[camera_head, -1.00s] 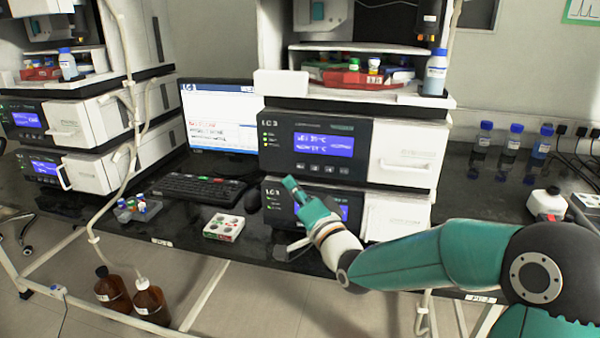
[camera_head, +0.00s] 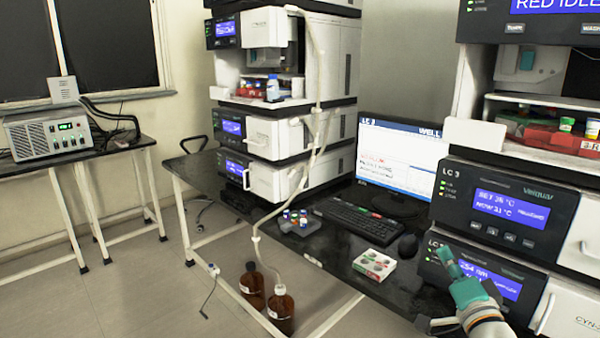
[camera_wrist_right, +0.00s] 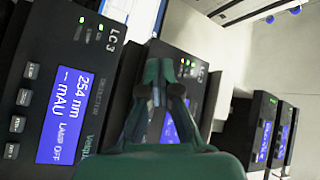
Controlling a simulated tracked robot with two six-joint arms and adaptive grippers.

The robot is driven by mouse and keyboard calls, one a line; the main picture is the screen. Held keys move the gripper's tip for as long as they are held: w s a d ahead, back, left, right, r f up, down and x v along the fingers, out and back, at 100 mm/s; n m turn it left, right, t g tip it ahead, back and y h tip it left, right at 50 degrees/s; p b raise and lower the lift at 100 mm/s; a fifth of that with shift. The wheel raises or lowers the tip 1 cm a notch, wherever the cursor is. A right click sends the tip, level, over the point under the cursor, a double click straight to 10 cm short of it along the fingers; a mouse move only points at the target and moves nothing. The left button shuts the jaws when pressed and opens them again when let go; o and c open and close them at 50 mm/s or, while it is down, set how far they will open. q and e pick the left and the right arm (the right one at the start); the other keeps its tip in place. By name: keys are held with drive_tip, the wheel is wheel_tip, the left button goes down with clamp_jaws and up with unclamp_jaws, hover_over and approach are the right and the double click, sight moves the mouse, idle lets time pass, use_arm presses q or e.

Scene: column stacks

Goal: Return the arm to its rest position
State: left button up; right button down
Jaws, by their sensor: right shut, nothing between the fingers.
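My right gripper (camera_head: 441,250) is teal and shut, with nothing between its fingers. It is at the lower right of the head view, in front of the lower LC 3 module (camera_head: 515,262) and overlapping the left part of its front panel. I cannot tell the exact gap to the panel. In the right wrist view the closed fingers (camera_wrist_right: 164,75) point up the picture, with the LC3 detector panel (camera_wrist_right: 65,85) to their left. My left gripper is not in view.
Two brown bottles (camera_head: 252,285) stand below the bench. Open floor lies at the left.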

drive_tip(key=a+f+g+y, duration=0.15)
drive_tip(key=a+f, duration=0.25)
drive_tip(key=f, duration=0.5)
drive_tip(key=a+f+g+y, duration=0.1)
drive_tip(key=a+f+g, duration=0.2)
drive_tip(key=f, duration=0.5)
drive_tip(key=s+a+f+n+g+y, duration=0.1)
drive_tip(key=s+a+f+n+g, duration=0.3)
drive_tip(key=f, duration=0.7)
drive_tip(key=s+a+f+m+g+y, duration=0.1)
drive_tip(key=s+a+f+g, duration=0.2)
drive_tip(key=s+a+f, duration=0.5)
drive_tip(key=s+a+f+n+g, duration=0.1)
drive_tip(key=s+f+n+g, duration=0.35)
drive_tip(key=s, duration=0.35)
drive_tip(key=s+a+f+n+g, duration=0.1)
drive_tip(key=s+f+n+g, duration=0.2)
drive_tip(key=s+f, duration=0.4)
wheel_tip(320, 180, up, 16)
drive_tip(key=p, duration=1.5)
drive_tip(key=shift+s+r+p, duration=0.2)
drive_tip(key=shift+s+p, duration=0.1)
drive_tip(key=shift+s, duration=0.15)
drive_tip(key=shift+y, duration=0.25)
drive_tip(key=shift+d, duration=0.1)
